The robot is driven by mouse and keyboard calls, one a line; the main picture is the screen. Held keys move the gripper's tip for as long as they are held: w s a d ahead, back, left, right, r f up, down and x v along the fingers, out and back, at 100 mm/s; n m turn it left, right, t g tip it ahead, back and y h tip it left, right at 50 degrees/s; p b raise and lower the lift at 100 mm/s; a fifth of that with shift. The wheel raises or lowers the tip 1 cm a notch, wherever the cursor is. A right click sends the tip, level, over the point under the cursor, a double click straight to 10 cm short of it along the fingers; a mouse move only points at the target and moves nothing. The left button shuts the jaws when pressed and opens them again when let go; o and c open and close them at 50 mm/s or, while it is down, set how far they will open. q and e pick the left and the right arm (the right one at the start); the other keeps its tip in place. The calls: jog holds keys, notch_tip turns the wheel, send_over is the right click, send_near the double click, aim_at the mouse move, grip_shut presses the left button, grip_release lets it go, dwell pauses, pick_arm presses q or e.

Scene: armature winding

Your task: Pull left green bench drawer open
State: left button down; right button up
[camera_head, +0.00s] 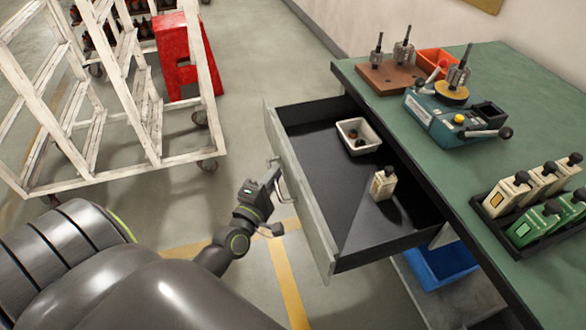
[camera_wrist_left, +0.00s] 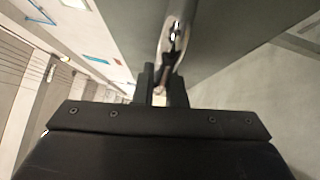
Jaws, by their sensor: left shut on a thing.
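The left drawer (camera_head: 302,204) of the green bench (camera_head: 445,165) stands well out from the bench, its dark inside showing. Its pale front panel faces my left arm. My left gripper (camera_head: 274,182) is at the drawer's metal handle (camera_head: 284,186) and is shut on it. In the left wrist view the handle (camera_wrist_left: 176,38) runs down between the two dark fingers (camera_wrist_left: 160,88), with the drawer front behind it. In the drawer lie a white tray (camera_head: 345,135) with small dark parts and a cream box (camera_head: 383,184) with a dark knob. My right gripper does not show.
On the bench top are a teal machine (camera_head: 440,122), a brown block (camera_head: 391,77) with upright spindles, an orange bin (camera_head: 437,60) and a rack of cream and green boxes (camera_head: 489,227). A blue bin (camera_head: 440,262) sits below. A white trolley (camera_head: 110,168) and red stool (camera_head: 183,62) stand left.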

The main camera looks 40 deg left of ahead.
pick_arm(q)
jog(key=s+a, duration=0.2)
jog(key=s, duration=0.1)
jog(key=shift+s+a+f, duration=0.1)
jog(key=shift+a, duration=0.15)
jog(key=shift+s+a, duration=0.3)
jog(key=shift+s, duration=0.05)
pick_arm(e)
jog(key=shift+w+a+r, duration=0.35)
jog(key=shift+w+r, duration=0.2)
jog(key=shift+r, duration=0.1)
pick_arm(q)
jog(key=c, duration=1.5)
grip_release()
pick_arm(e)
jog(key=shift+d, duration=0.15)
